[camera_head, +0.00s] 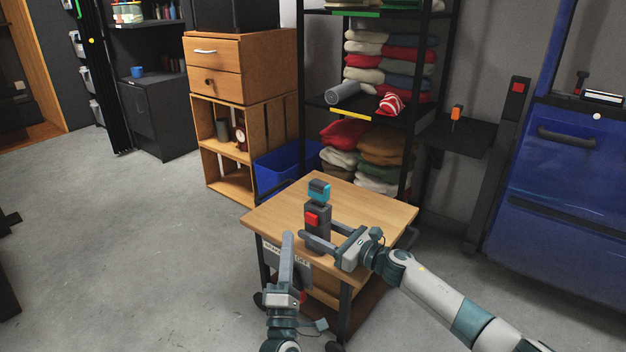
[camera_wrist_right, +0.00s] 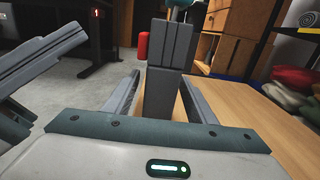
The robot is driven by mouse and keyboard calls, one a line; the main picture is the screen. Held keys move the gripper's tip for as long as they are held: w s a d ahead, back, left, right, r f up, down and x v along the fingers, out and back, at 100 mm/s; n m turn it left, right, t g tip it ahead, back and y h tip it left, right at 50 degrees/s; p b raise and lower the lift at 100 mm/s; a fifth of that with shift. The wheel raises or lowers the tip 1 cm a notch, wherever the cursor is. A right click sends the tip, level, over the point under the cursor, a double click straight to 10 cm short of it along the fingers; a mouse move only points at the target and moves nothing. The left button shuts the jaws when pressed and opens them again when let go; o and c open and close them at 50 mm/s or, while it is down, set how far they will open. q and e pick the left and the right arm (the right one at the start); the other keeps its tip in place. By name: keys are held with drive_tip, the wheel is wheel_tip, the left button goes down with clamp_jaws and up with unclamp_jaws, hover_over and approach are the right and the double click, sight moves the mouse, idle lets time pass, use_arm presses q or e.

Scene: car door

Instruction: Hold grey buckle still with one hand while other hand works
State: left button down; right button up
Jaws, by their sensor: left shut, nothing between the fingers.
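The grey buckle (camera_head: 318,232) stands upright on the small wooden table, with a red button (camera_head: 312,219) on its side. A teal and dark piece (camera_head: 319,191) sits at its top. My right gripper (camera_head: 321,234) is low at the buckle, one finger on each side. In the right wrist view the buckle (camera_wrist_right: 165,85) stands between the two fingers, with narrow gaps showing beside it; contact is unclear. My left gripper (camera_head: 287,240) is shut and empty, at the table's front left, apart from the buckle. Its fingers also show in the right wrist view (camera_wrist_right: 45,55).
The wooden table top (camera_head: 375,200) is clear behind and right of the buckle. A blue bin (camera_head: 285,167) and a shelf of folded cloths (camera_head: 385,150) stand behind it. Open floor lies to the left.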

idle(0.3)
drive_tip(key=v, duration=1.2)
